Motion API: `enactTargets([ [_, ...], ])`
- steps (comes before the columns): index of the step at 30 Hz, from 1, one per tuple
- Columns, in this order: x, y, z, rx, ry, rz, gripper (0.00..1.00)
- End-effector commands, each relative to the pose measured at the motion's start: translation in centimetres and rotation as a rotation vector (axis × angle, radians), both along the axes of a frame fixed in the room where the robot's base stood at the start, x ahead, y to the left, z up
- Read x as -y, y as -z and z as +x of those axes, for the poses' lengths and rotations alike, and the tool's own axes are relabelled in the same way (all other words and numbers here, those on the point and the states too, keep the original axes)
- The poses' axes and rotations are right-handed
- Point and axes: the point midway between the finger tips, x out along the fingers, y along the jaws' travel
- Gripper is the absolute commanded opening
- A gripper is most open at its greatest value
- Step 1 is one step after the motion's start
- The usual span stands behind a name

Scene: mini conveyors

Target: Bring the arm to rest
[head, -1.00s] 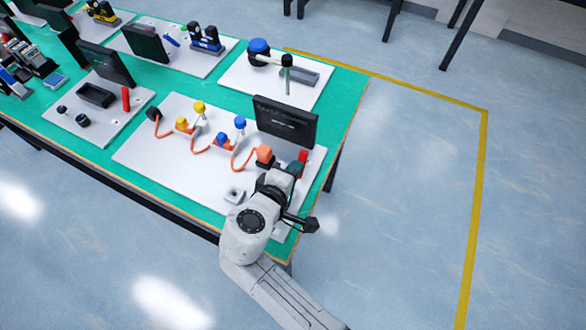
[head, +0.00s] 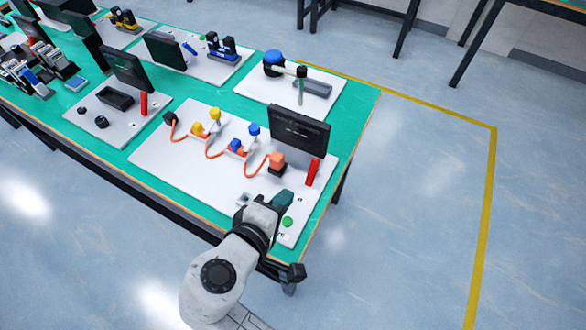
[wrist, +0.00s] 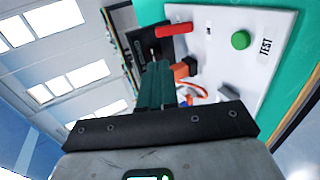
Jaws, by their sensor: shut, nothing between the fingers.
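My gripper (head: 282,203) is above the front right corner of the white board (head: 185,175), near a green button (head: 287,222). In the wrist view my dark green fingers (wrist: 157,85) are together with nothing between them. The wrist view also shows the green button (wrist: 240,40) beside the word TEST, and a red block (wrist: 174,29). In the head view the red block (head: 313,172) stands right of an orange plug (head: 277,160), apart from my gripper. My wrist hides part of the board's front edge.
A dark screen panel (head: 299,130) stands at the board's back right. Blue and yellow knobs (head: 214,114) and orange cables stand on the board. More boards with tools lie on the green table (head: 362,98). The blue floor (head: 410,200) to the right is clear.

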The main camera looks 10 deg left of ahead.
Motion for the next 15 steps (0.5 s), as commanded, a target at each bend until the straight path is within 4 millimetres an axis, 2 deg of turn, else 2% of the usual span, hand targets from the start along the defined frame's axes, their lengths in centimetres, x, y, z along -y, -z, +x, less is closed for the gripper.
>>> enactTargets([
  [7,0.0,0.0,-0.1,-0.002,0.002,0.002,0.00],
  [9,0.8,0.4,-0.1,-0.020,0.019,0.016,0.00],
  [11,2.2,1.2,0.0,-0.053,0.053,0.045,0.00],
  [14,6.4,3.7,-0.2,-0.151,0.157,0.135,0.00],
  [15,8.6,5.0,-0.6,-0.199,0.213,0.185,0.00],
])
